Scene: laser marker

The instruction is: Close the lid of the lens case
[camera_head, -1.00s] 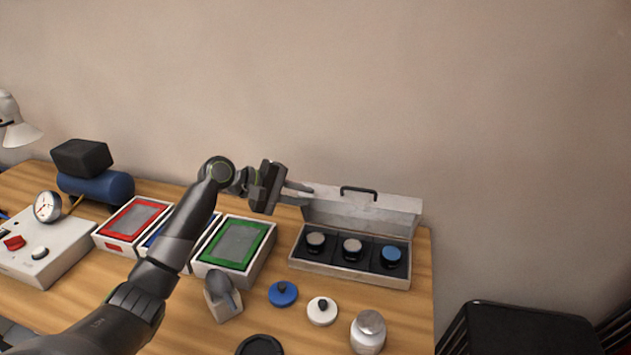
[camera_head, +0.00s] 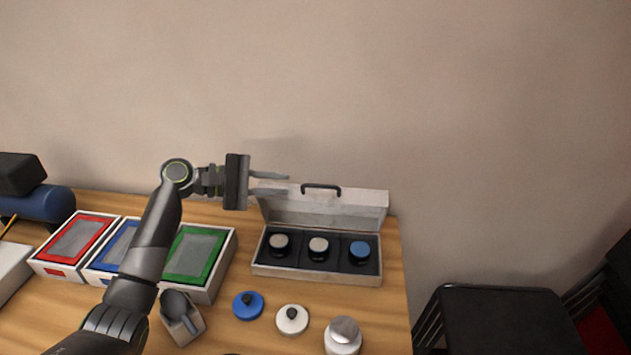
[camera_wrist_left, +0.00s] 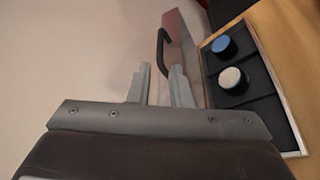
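The lens case (camera_head: 315,274) sits at the back right of the table with its lid (camera_head: 345,205) standing open, tilted up behind the tray. A black handle (camera_head: 321,187) is on the lid's upper edge. Three round dark lens pieces stand in the compartments, two pale-topped and one blue-topped (camera_head: 359,250). My left gripper (camera_head: 284,182) is open, its fingers pointing right at the lid's upper left corner. In the left wrist view, the fingers (camera_wrist_left: 160,70) are apart, with the lid (camera_wrist_left: 182,45) beyond them; contact cannot be told. My right gripper is not in view.
A green-framed tray (camera_head: 199,258) stands left of the case. A blue disc (camera_head: 248,305), a white disc (camera_head: 292,319) and a pale jar (camera_head: 343,338) lie in front. The wall is close behind; a black chair (camera_head: 500,320) stands right.

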